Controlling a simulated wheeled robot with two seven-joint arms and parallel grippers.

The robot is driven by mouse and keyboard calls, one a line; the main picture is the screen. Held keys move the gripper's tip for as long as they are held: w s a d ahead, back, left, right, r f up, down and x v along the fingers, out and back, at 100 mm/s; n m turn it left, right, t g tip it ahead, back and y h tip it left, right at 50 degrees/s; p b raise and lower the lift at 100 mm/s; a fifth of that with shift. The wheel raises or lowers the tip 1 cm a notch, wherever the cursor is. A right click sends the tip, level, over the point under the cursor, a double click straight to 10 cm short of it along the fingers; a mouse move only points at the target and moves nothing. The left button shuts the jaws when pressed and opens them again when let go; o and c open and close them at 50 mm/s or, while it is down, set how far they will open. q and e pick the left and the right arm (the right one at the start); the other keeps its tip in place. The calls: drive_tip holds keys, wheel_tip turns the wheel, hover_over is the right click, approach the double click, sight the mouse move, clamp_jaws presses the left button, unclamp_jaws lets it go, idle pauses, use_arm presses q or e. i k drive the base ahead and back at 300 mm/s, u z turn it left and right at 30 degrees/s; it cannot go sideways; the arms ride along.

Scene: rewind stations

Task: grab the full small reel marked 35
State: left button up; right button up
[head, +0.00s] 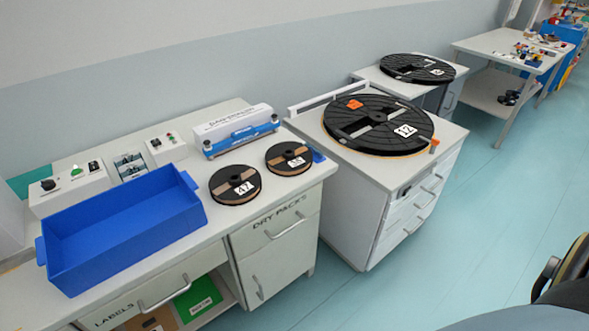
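Two small black reels lie flat on the near bench, beside each other with a small gap. The nearer small reel (235,185) has a white label that seems to read 47. The farther small reel (289,158) has a white label too small to read for certain. Both show brownish tape between dark flanges, but how full they are is hard to tell. Neither of my grippers is in view.
A blue bin (123,232), open and empty, stands left of the small reels. A white sealing machine (236,130) stands behind them. Open floor (440,240) fills the right.

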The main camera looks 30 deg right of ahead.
sight(287, 160)
drive_tip(key=z, duration=0.15)
drive_tip(key=k, duration=0.4)
drive_tip(key=z, duration=0.6)
drive_tip(key=i, duration=0.5)
